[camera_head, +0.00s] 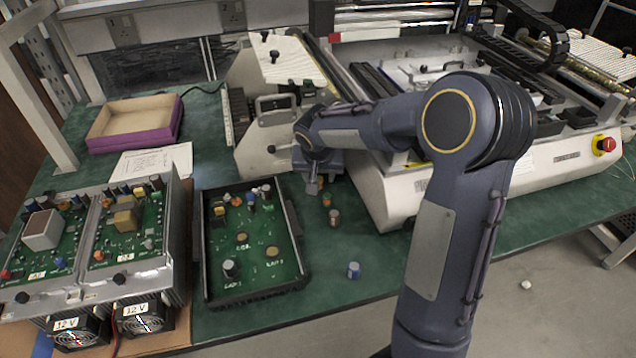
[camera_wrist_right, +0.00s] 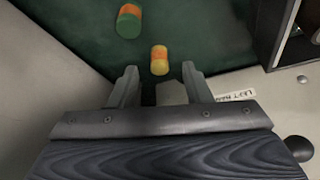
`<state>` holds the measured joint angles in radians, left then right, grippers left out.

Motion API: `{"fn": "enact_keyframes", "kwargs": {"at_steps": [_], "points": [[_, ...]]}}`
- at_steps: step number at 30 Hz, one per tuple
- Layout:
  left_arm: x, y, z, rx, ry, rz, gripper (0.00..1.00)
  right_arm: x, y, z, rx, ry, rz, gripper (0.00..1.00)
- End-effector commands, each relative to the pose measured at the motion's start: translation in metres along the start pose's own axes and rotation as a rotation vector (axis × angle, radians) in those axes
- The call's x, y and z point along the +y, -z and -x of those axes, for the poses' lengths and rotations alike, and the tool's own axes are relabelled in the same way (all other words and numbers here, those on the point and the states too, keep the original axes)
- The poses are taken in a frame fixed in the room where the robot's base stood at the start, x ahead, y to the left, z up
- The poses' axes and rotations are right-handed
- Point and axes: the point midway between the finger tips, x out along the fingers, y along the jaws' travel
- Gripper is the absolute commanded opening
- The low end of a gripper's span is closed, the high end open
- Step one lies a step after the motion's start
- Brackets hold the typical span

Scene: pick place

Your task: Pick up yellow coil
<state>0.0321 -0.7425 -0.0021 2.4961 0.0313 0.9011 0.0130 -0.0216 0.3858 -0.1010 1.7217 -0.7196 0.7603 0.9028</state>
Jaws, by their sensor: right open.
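The yellow coil (camera_wrist_right: 159,60) has an orange band and stands on the green table top just ahead of my right fingertips in the right wrist view. My left gripper is not in view.
A green and orange cylinder (camera_wrist_right: 129,21) stands just beyond the coil. A blue and white cylinder (camera_head: 354,270) stands nearer the front edge. A black tray with a circuit board (camera_head: 296,236) lies left, and a white machine (camera_head: 385,200) borders the right.

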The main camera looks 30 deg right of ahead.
Motion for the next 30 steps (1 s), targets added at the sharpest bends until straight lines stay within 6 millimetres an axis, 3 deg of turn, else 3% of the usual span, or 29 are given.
{"fn": "enact_keyframes", "kwargs": {"at_steps": [4, 13, 23, 30], "points": [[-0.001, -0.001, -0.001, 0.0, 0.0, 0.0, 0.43, 0.0, -0.001, -0.018, -0.002, -0.001, -0.001, 0.44], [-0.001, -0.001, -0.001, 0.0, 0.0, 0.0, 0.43, 0.0, 0.0, -0.021, 0.0, 0.001, -0.001, 0.43], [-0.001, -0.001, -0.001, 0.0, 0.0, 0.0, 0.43, 0.0, 0.0, -0.021, 0.0, 0.001, 0.0, 0.0], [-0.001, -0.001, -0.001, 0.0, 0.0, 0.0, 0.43, 0.0, 0.0, -0.021, 0.0, 0.001, 0.0, 0.0]]}}
